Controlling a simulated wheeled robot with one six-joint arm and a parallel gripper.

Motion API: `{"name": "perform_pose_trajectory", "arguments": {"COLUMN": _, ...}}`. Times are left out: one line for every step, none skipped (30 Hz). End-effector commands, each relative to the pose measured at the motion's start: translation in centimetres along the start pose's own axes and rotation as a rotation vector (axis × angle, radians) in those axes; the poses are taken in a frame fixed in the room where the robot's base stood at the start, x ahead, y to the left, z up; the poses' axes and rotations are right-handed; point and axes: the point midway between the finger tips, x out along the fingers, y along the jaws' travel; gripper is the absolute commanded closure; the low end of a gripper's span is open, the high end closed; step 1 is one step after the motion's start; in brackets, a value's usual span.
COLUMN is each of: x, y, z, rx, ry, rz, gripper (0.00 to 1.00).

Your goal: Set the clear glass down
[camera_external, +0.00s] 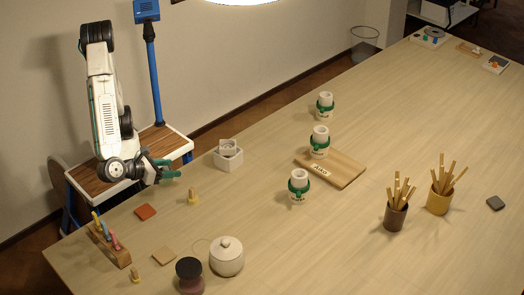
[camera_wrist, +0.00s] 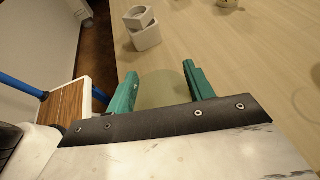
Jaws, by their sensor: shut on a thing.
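My gripper (camera_external: 170,168) is over the table's left edge, near my base. In the wrist view its two green fingers (camera_wrist: 161,78) stand apart, with a faint, see-through greenish round shape between them, which I take to be the clear glass (camera_wrist: 163,90). The fingers are shut on it. Its lower part is hidden by my gripper, and I cannot make it out in the external view. I cannot tell whether it touches the table.
A white square holder (camera_external: 229,158) is right of my gripper. A small yellow peg (camera_external: 193,197) and red tile (camera_external: 145,212) are nearer. A faint ring (camera_external: 200,246) shows beside the lidded pot (camera_external: 227,257).

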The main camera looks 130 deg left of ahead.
Motion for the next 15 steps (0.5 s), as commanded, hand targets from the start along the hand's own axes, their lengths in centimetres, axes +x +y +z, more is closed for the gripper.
{"name": "perform_pose_trajectory", "arguments": {"x": -0.3, "y": -0.1, "z": 0.8, "rx": -0.003, "ry": 0.001, "rz": -0.002, "gripper": 0.75}}
{"name": "perform_pose_trajectory", "arguments": {"x": -0.5, "y": -0.1, "z": 1.1, "rx": -0.004, "ry": 0.001, "rz": -0.002, "gripper": 0.75}}
{"name": "perform_pose_trajectory", "arguments": {"x": -0.6, "y": -0.1, "z": 1.5, "rx": -0.003, "ry": 0.0, "rz": -0.001, "gripper": 0.75}}
{"name": "perform_pose_trajectory", "arguments": {"x": -0.7, "y": 0.0, "z": 1.7, "rx": -0.001, "ry": 0.0, "rz": -0.001, "gripper": 0.75}}
{"name": "perform_pose_trajectory", "arguments": {"x": -0.8, "y": 0.0, "z": 1.9, "rx": -0.001, "ry": 0.0, "rz": -0.001, "gripper": 0.75}}
{"name": "perform_pose_trajectory", "arguments": {"x": -0.8, "y": 0.0, "z": 2.0, "rx": -0.001, "ry": 0.0, "rz": 0.0, "gripper": 0.75}}
{"name": "perform_pose_trajectory", "arguments": {"x": -0.9, "y": 0.0, "z": 2.1, "rx": 0.0, "ry": 0.0, "rz": 0.0, "gripper": 0.75}}
{"name": "perform_pose_trajectory", "arguments": {"x": -0.9, "y": 0.0, "z": 2.1, "rx": 0.0, "ry": 0.0, "rz": 0.0, "gripper": 0.75}}
{"name": "perform_pose_trajectory", "arguments": {"x": -0.8, "y": -0.1, "z": 2.2, "rx": 0.0, "ry": 0.0, "rz": 0.001, "gripper": 0.75}}
{"name": "perform_pose_trajectory", "arguments": {"x": -0.7, "y": -0.1, "z": 2.2, "rx": 0.0, "ry": 0.0, "rz": 0.002, "gripper": 0.75}}
{"name": "perform_pose_trajectory", "arguments": {"x": -0.6, "y": -0.2, "z": 2.3, "rx": -0.001, "ry": 0.0, "rz": 0.005, "gripper": 0.75}}
{"name": "perform_pose_trajectory", "arguments": {"x": -0.2, "y": -0.5, "z": 2.4, "rx": -0.004, "ry": 0.001, "rz": 0.01, "gripper": 0.75}}
{"name": "perform_pose_trajectory", "arguments": {"x": 0.2, "y": -0.7, "z": 2.6, "rx": -0.007, "ry": 0.002, "rz": 0.015, "gripper": 0.75}}
{"name": "perform_pose_trajectory", "arguments": {"x": 0.8, "y": -1.1, "z": 2.8, "rx": -0.01, "ry": 0.004, "rz": 0.021, "gripper": 0.75}}
{"name": "perform_pose_trajectory", "arguments": {"x": 1.6, "y": -1.6, "z": 3.2, "rx": -0.016, "ry": 0.006, "rz": 0.031, "gripper": 0.75}}
